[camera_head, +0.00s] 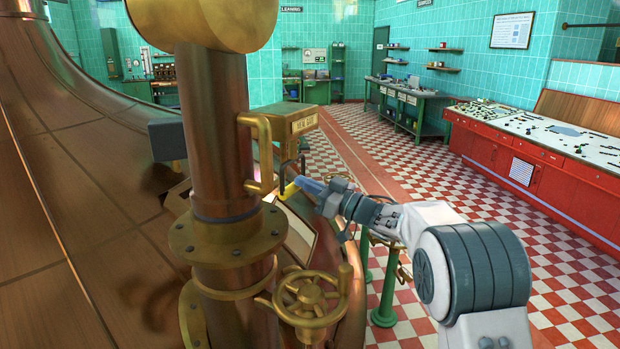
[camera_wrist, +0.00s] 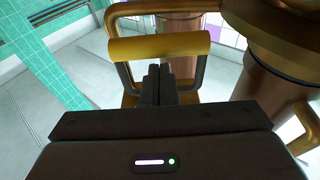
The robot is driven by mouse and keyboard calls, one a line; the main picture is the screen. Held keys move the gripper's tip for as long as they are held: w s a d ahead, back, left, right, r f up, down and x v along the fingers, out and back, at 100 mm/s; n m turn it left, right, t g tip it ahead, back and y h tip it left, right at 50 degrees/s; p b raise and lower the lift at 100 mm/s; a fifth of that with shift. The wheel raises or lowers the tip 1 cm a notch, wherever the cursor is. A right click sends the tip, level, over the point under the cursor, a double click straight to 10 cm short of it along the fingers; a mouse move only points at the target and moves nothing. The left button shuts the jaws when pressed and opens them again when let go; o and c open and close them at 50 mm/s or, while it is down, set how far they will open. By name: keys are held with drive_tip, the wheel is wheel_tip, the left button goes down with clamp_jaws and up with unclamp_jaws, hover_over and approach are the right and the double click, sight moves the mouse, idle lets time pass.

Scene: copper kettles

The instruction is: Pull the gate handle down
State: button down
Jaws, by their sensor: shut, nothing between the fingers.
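The gate handle (camera_wrist: 160,46) is a yellow bar between two dark side arms. It spans the upper middle of the wrist view. In the head view the handle (camera_head: 289,190) hangs on its dark bracket below a brass box with a label (camera_head: 292,122). My gripper (camera_wrist: 158,72) is shut and empty. Its dark fingertips lie close to the bar, between the two side arms in the picture. I cannot tell whether they touch it. In the head view my gripper (camera_head: 308,186) reaches in from the right, just beside the yellow bar.
A thick copper column (camera_head: 215,130) with a brass side pipe (camera_head: 262,150) stands left of the handle. A brass handwheel (camera_head: 310,297) sits below. A red control desk (camera_head: 550,165) stands at the right.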

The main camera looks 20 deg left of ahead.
wheel_tip(320, 180, down, 8)
drive_tip(key=b, duration=0.5)
drive_tip(key=shift+r, duration=0.15)
wheel_tip(320, 180, up, 4)
drive_tip(key=d+p, duration=0.2)
drive_tip(key=b+v, duration=0.3)
drive_tip(key=v, duration=0.7)
drive_tip(key=shift+s, duration=0.2)
drive_tip(key=shift+w, duration=0.1)
